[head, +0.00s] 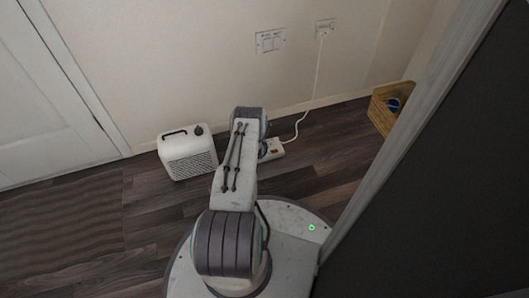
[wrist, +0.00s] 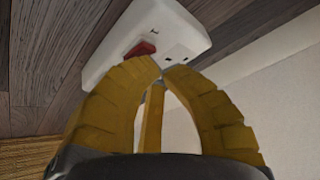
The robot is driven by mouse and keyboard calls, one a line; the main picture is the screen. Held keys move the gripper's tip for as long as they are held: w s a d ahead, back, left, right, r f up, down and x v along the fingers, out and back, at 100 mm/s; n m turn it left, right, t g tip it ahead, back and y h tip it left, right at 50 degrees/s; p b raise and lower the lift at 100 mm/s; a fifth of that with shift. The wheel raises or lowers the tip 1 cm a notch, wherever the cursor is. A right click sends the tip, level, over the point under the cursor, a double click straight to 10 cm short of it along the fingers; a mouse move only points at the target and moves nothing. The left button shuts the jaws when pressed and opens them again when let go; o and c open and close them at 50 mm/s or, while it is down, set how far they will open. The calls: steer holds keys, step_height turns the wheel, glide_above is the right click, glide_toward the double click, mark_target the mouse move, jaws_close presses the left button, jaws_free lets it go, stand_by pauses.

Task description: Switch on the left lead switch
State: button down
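The white extension lead block (head: 272,149) lies on the floor near the wall, partly hidden behind my arm in the head view. A small red switch shows on it there. In the wrist view the white block (wrist: 187,38) fills the top middle, with a red rocker switch (wrist: 141,49) and socket slots beside it. A second switch is not visible there. My gripper (wrist: 163,70) has its yellow fingers drawn together, tips meeting and empty, close beside the red rocker. I cannot tell whether the tips touch it. In the head view the fingers are hidden by the arm.
A white heater (head: 187,152) stands left of my arm. A wooden crate (head: 380,112) and dark panel (head: 440,180) are on the right.

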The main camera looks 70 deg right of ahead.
steer(key=shift+f, duration=0.3)
steer(key=shift+r, duration=0.15)
stand_by(0.5)
steer(key=shift+r+p, duration=0.5)
steer(key=shift+r, duration=0.2)
steer(key=shift+s+d+r+p, duration=0.15)
steer(key=shift+r+p, duration=0.7)
steer(key=shift+r, duration=0.3)
steer(key=shift+s+d+r, duration=0.1)
steer(key=shift+r, duration=1.05)
steer(key=shift+s+d+r, duration=0.1)
steer(key=shift+r, duration=1.05)
